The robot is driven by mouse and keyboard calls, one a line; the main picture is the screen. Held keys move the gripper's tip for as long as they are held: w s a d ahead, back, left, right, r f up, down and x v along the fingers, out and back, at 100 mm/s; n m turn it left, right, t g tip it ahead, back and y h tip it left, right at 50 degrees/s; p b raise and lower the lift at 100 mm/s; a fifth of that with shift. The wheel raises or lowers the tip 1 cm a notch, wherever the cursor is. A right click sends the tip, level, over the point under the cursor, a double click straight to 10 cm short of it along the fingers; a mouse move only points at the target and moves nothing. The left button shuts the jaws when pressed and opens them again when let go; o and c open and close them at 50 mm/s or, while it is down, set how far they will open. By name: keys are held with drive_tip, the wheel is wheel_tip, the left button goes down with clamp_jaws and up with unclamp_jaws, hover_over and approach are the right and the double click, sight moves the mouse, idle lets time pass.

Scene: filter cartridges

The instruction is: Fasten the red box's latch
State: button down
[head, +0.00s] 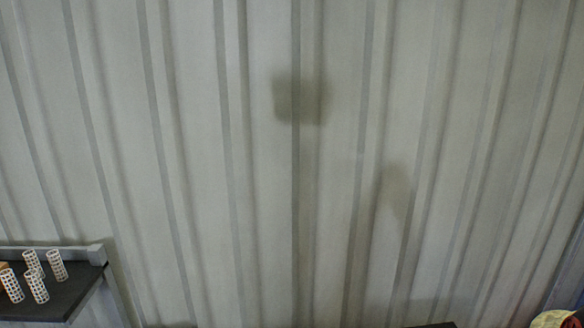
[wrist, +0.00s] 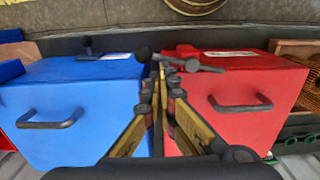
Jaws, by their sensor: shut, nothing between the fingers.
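The red box (wrist: 245,125) stands on the right in the wrist view, with a dark handle (wrist: 240,105) on its front and a pale label on top. A dark latch lever (wrist: 205,67) lies roughly sideways along its upper front edge, its left part close to my fingertips. My gripper (wrist: 158,68) is shut and empty, its fingers pointing between the red box and the blue box. I cannot tell whether the fingertips touch the lever. The head view does not show the red box or my gripper.
A blue box (wrist: 85,85) with its own dark latch (wrist: 87,46) and front handle stands close on the left. A brown ribbed item (wrist: 297,50) is at the far right. In the head view, white perforated cartridges (head: 37,285) stand on a dark shelf (head: 75,290) by a corrugated wall.

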drive_tip(key=shift+f+b, duration=0.5)
drive_tip(key=shift+f, duration=0.25)
idle(0.4)
drive_tip(key=shift+r, duration=0.2)
drive_tip(key=shift+s, duration=0.15)
idle(0.3)
drive_tip(key=shift+s+d, duration=0.1)
drive_tip(key=shift+s, duration=0.4)
drive_tip(key=shift+p, duration=0.3)
drive_tip(key=shift+s, duration=0.65)
drive_tip(key=shift+s, duration=0.1)
drive_tip(key=shift+s+a, duration=0.3)
drive_tip(key=shift+s, duration=0.15)
